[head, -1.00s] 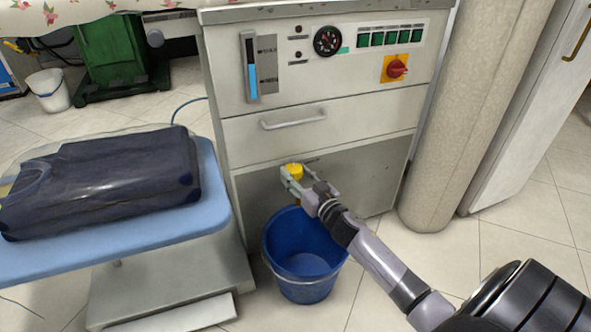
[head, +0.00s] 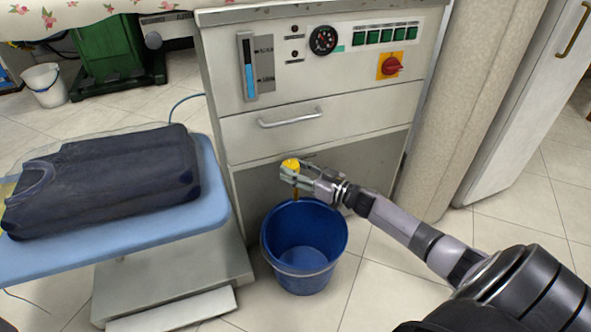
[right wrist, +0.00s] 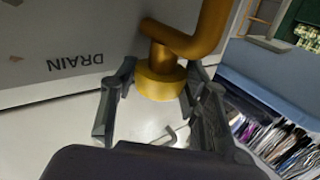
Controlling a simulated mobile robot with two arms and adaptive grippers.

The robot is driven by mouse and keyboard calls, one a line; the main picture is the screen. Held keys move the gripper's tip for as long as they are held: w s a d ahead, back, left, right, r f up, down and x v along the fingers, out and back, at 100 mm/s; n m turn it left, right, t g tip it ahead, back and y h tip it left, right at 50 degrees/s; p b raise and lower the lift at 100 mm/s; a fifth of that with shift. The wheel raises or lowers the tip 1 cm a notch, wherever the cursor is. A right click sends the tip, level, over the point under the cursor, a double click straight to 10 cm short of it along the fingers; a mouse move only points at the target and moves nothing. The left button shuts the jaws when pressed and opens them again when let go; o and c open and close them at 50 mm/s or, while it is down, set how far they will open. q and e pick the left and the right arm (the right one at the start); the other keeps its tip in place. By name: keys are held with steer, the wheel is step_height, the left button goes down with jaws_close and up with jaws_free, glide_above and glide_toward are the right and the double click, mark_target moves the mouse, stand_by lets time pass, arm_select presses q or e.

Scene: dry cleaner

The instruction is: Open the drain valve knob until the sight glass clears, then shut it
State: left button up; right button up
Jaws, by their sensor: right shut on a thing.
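The yellow drain valve knob (head: 290,165) sits low on the grey machine front, above the bucket. My right gripper (head: 287,174) is shut on it, coming from the right. In the right wrist view the knob (right wrist: 160,82) lies between the two fingers (right wrist: 158,88), below a brass pipe (right wrist: 205,35) and beside the word DRAIN. My left gripper is not in view.
An open blue bucket (head: 276,262) stands on the floor under the valve. A drawer handle (head: 290,119) sticks out above. A dark folded garment (head: 105,180) lies on a blue board (head: 215,190) at left. A padded column (head: 465,120) stands at right.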

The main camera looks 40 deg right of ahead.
steer(key=o, duration=1.1)
steer(key=shift+o, duration=0.2)
steer(key=shift+s, duration=0.1)
steer(key=v, duration=1.1)
steer(key=shift+s+d, duration=0.2)
steer(key=shift+s, duration=0.15)
